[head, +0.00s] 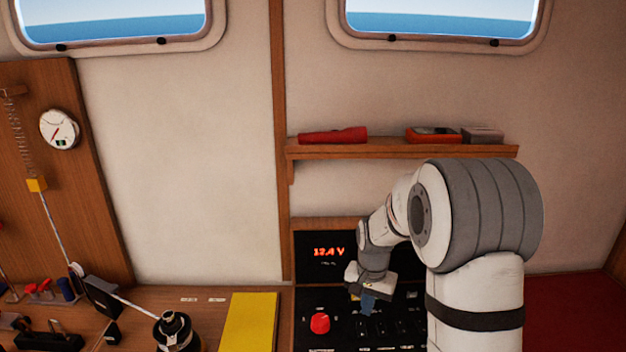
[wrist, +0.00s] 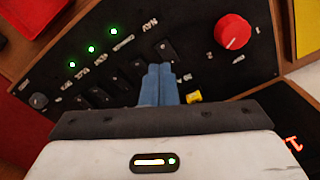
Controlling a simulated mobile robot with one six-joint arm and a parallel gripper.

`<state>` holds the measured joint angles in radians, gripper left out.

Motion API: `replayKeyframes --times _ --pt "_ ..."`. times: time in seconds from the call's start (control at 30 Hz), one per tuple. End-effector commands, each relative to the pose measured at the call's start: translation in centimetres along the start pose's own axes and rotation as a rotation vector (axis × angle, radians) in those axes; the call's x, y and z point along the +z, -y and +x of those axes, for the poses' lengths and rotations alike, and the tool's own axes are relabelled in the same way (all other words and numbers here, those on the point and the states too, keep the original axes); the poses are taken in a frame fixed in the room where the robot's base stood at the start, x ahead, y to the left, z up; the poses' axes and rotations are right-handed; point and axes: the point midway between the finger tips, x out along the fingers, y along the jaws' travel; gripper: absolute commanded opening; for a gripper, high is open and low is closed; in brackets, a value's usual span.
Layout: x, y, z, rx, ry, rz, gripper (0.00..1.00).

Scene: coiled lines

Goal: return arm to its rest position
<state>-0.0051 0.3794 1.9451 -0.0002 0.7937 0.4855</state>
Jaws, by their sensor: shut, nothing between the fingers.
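My gripper (head: 368,303) is in front of the black switch panel (head: 340,335), below the red 12.4 V readout (head: 328,252). In the wrist view its two blue fingers (wrist: 159,70) are together with nothing between them. The fingertips are over the panel close to a row of black switches (wrist: 105,97); I cannot tell whether they touch one. My white and grey arm reaches in from the right of the head view.
A red knob (head: 320,323) sits on the panel, and green lights (wrist: 92,49) are lit above some switches. A shelf (head: 400,150) holds a red flashlight (head: 333,135). A yellow book-like object (head: 249,322) and a winch-like black item (head: 176,332) lie left.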

Motion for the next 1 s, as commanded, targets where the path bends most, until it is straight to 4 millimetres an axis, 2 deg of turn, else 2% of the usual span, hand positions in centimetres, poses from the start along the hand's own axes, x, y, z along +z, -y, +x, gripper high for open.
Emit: replayKeyframes --times 0.03,0.2,0.5,0.8,1.0 --pt "0.8 -0.4 -1.3 -0.008 -0.017 -0.019 0.00" --pt "4.1 -2.2 -5.1 -0.028 -0.063 -0.105 0.00" --pt "10.9 -5.8 -9.7 -0.052 -0.146 -0.256 0.00" --pt "17.9 -9.6 -11.2 -0.064 -0.231 -0.402 0.00" --pt "20.8 -11.1 -11.0 -0.064 -0.266 -0.466 0.00"
